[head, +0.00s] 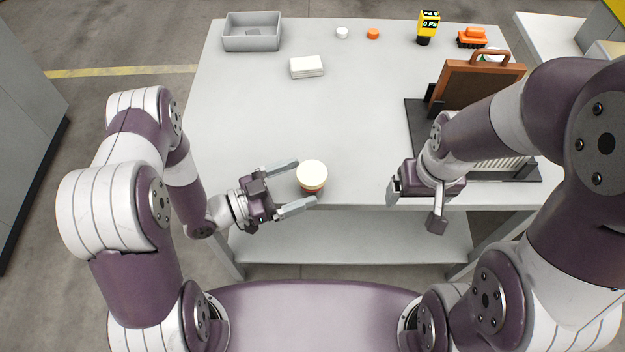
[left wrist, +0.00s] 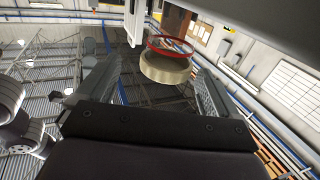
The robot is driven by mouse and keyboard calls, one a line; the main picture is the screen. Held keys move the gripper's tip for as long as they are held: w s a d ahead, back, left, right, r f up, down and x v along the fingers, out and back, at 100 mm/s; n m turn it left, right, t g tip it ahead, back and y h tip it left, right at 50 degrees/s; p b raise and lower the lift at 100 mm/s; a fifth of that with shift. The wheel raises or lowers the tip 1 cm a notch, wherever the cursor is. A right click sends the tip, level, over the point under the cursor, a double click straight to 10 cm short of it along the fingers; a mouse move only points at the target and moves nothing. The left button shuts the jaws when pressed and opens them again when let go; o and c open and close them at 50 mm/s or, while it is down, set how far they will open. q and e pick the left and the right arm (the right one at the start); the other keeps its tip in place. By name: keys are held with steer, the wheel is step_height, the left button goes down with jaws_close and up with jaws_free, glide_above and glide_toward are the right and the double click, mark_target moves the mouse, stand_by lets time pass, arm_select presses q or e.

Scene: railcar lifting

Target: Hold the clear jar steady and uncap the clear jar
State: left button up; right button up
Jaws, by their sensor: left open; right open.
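The jar (head: 312,184) stands at the front edge of the grey table, with a cream round lid (head: 311,173) on top and an orange-brown band below it. My left gripper (head: 304,182) is open, its two fingers reaching toward the jar from the left, one on each side. No firm contact is visible. In the left wrist view, the jar (left wrist: 165,68) shows between the spread fingers, with a red ring at one end. My right gripper (head: 415,207) is open and empty at the front edge, to the right of the jar and well apart from it.
A grey bin (head: 252,40), a white stack (head: 306,67), a white cap (head: 342,32), an orange cap (head: 373,33), a yellow gauge (head: 428,22) and an orange toy (head: 471,38) stand farther back. A brown case (head: 478,84) stands at right. The table's middle (head: 350,120) is clear.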

mark_target(322, 172)
arm_select(q)
steer(key=x, duration=0.3)
steer(key=p+x, duration=0.1)
steer(key=x, duration=0.2)
steer(key=shift+w+f, duration=0.1)
steer(key=shift+w, duration=0.3)
steer(key=shift+a, duration=0.1)
steer(key=c, duration=1.1)
